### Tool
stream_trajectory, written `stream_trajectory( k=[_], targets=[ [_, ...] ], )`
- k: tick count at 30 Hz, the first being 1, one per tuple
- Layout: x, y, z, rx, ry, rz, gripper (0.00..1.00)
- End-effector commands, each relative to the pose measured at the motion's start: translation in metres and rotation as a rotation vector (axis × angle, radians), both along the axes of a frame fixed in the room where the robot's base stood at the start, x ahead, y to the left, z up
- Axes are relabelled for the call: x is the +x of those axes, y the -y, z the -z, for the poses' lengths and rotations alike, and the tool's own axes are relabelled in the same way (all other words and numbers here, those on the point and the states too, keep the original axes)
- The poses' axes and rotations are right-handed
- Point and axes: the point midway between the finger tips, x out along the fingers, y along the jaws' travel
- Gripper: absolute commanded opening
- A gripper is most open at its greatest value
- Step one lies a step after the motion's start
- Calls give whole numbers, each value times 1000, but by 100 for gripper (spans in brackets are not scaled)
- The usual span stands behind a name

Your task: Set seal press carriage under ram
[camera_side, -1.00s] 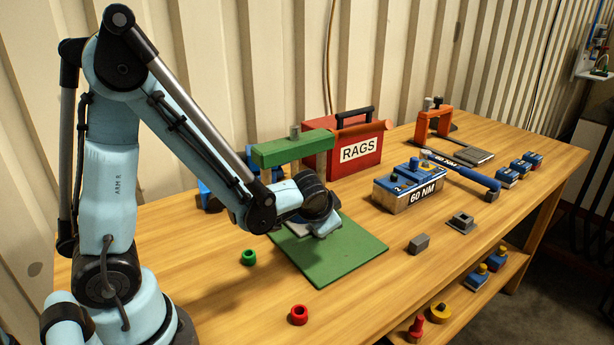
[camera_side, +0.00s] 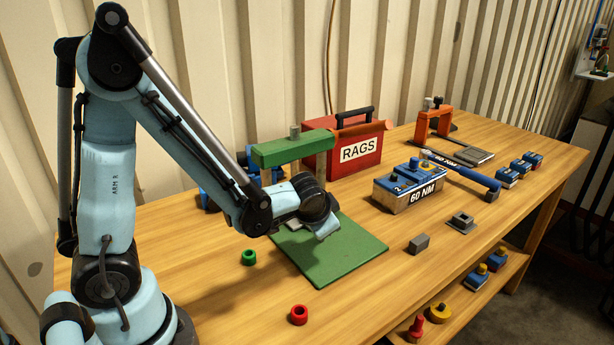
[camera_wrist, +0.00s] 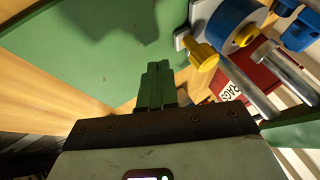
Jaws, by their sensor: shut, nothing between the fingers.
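The green press has a crossbeam (camera_side: 293,149) on posts over a flat green base plate (camera_side: 340,253). My gripper (camera_side: 326,231) is low over the plate, in front of the crossbeam; its fingertips are hard to make out there. In the wrist view my gripper's dark green fingers (camera_wrist: 156,82) are together and empty. Beyond them is a round blue and white part (camera_wrist: 232,22) with a yellow knob (camera_wrist: 204,55), beside steel rods (camera_wrist: 290,75). This may be the carriage; in the side view my wrist hides most of that area. I cannot tell whether the fingers touch it.
A red RAGS box (camera_side: 358,150) stands behind the press. A blue 60 NM block (camera_side: 409,186) and an orange press (camera_side: 434,122) stand to the right.

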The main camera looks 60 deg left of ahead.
Motion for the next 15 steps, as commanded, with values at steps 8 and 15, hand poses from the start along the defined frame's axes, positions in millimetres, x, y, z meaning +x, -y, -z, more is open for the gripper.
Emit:
stream_trajectory(
  k=[8,15],
  targets=[
    [-15,18,-24,-2,0,5,0],
    [-28,28,-47,-3,0,4,0]
  ],
)
